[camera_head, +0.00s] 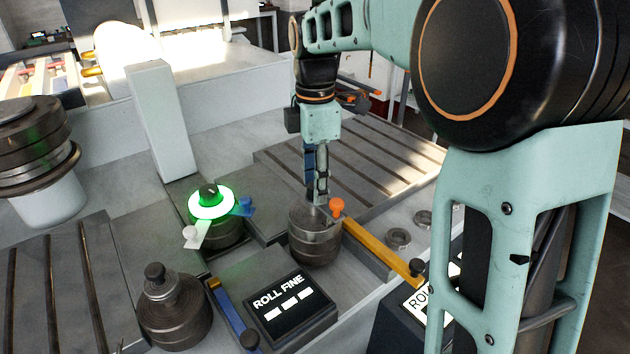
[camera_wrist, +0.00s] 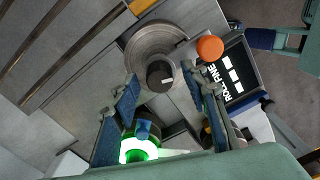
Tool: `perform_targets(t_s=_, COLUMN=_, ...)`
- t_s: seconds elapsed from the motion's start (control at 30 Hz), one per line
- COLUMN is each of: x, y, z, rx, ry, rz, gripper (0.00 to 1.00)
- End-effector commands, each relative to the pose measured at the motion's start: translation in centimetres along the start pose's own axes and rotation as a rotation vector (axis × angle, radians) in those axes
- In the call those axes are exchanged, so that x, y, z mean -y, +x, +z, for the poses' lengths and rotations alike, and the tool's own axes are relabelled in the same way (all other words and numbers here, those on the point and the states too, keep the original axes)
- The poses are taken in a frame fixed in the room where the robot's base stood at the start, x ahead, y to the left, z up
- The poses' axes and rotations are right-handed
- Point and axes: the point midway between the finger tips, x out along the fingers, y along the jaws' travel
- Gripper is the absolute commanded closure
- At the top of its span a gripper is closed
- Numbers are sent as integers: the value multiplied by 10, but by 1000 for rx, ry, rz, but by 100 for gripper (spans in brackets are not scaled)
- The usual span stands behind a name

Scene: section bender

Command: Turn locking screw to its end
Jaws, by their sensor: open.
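My gripper (camera_head: 318,190) points down over a dark ribbed metal cylinder (camera_head: 314,242). In the wrist view its two blue-grey fingers (camera_wrist: 163,84) are open, one on each side of a small dark round knob (camera_wrist: 160,76) with a pale mark, at the centre of the cylinder top (camera_wrist: 150,42). No label names the locking screw; this knob is the screw-like part under my gripper. The gripper hides it in the head view. I cannot tell whether the fingers touch it. An orange ball (camera_head: 336,207) sits beside the cylinder top.
Left of my gripper is a dial with a glowing green ring (camera_head: 226,204), a white lever (camera_head: 192,237) and a blue lever (camera_head: 245,207). A ROLL FINE box (camera_head: 290,308), another knobbed cylinder (camera_head: 172,310) and a yellow bar (camera_head: 375,247) surround the cylinder. A pale post (camera_head: 160,120) stands behind.

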Motion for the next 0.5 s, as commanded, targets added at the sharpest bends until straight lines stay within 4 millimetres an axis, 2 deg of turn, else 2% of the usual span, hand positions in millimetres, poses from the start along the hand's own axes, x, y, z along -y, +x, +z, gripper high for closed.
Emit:
perform_targets(t_s=0.03, x=0, y=0, z=0, rx=0, ry=0, rz=0, gripper=62)
perform_targets(t_s=0.37, x=0, y=0, z=0, rx=0, ry=0, rz=0, gripper=99)
perform_targets(t_s=0.5, x=0, y=0, z=0, rx=0, ry=3, rz=0, gripper=100)
